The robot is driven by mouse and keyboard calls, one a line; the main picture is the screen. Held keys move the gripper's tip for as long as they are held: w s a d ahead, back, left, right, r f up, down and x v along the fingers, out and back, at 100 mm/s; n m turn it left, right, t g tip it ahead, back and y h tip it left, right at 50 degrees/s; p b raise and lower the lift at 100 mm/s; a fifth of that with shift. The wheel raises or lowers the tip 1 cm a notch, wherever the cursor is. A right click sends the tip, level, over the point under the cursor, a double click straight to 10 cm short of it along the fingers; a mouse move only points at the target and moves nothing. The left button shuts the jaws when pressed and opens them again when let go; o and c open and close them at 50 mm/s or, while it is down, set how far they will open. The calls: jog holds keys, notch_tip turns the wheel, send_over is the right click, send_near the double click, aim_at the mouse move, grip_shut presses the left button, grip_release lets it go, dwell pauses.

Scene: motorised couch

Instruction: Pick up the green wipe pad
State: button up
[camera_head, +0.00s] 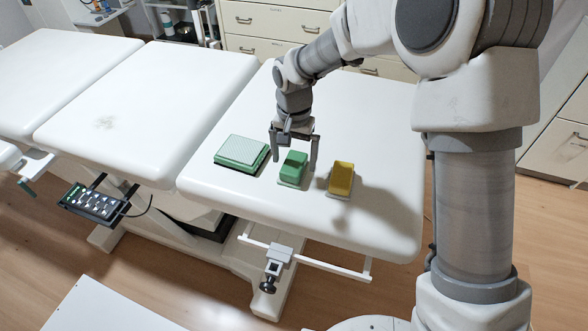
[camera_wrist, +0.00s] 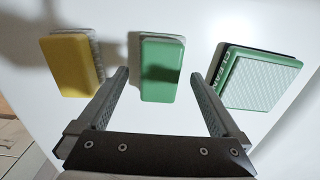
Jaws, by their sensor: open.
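The green wipe pad (camera_head: 293,166) lies on the near section of the white couch, between two other objects. It is a green block on a pale base. My gripper (camera_head: 296,160) is open, pointing down just above the pad, with a finger toward each side of it. In the wrist view the green wipe pad (camera_wrist: 161,68) sits centred beyond the open gripper (camera_wrist: 160,85), between the lines of the two fingers. The jaws hold nothing. I cannot tell the exact height of the fingertips over the pad.
A yellow pad (camera_head: 341,178) lies to the right of the green pad. A green box with a patterned white top (camera_head: 241,153) lies to the left. A hand control (camera_head: 94,204) hangs at the couch side, and a clamp on a rail (camera_head: 277,262) sits below the front edge.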

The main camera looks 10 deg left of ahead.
notch_tip(320, 180, down, 2)
jog(key=shift+f, duration=0.15)
jog(key=c, duration=1.4)
jog(key=shift+r+p, duration=0.55)
jog(key=shift+r, duration=1.7)
jog(key=s+d+r+p, duration=0.25)
jog(key=d+r, duration=0.45)
jog(key=d, duration=0.4)
jog(key=w+d+f+n+p, duration=0.1)
jog(key=d+p, duration=0.7)
jog(key=d, duration=0.8)
jog(key=shift+w+p, duration=0.4)
jog(key=shift+w, duration=0.2)
